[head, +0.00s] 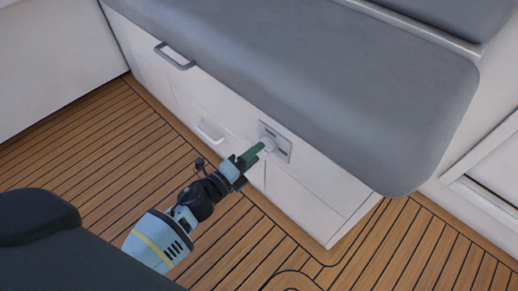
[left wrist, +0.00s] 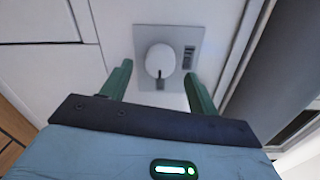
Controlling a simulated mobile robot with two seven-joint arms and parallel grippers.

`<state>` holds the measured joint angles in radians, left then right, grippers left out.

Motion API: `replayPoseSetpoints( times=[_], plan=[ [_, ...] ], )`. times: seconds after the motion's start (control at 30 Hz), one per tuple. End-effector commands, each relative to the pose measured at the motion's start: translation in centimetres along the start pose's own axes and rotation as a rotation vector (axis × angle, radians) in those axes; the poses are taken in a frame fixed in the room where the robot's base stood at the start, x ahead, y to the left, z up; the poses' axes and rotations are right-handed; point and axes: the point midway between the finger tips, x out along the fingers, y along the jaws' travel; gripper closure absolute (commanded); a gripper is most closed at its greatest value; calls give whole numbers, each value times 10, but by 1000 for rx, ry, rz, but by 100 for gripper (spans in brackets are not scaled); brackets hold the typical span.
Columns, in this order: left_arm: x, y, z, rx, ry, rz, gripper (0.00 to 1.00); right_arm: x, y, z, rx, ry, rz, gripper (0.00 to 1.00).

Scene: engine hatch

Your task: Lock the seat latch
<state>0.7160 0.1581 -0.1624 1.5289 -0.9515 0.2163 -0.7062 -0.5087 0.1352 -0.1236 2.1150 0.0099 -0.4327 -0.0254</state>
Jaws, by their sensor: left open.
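The seat latch is a square grey plate (head: 281,150) with a pale round knob (head: 269,143), set in the white front of the seat base under the grey cushion. In the left wrist view the plate (left wrist: 194,38) carries the oval white knob (left wrist: 160,61), with a small dark piece at its lower edge. My left gripper (head: 258,151) is right in front of the latch. In the left wrist view its green fingers (left wrist: 158,82) are apart, one on each side below the knob. I cannot tell whether they touch it. My right gripper is not in view.
The grey seat cushion (head: 300,80) overhangs the white base. A dark drawer handle (head: 174,57) and a white handle (head: 210,132) stand out from the base to the left of the latch. The plank floor (head: 90,150) is clear.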

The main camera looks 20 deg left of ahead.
Motion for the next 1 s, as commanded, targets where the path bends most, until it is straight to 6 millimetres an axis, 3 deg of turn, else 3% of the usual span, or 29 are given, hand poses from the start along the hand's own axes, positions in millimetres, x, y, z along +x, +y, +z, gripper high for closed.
replayPoseSetpoints(
  times=[0.1, 0.33, 1.0],
  plan=[
    [-21, -1, 0, 1, 0, 1, 40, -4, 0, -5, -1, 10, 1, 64],
    [-44, -1, 0, 0, 0, 0, 40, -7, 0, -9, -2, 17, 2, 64],
    [-48, -4, 1, 2, -1, -2, 40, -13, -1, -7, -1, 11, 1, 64]
  ],
)
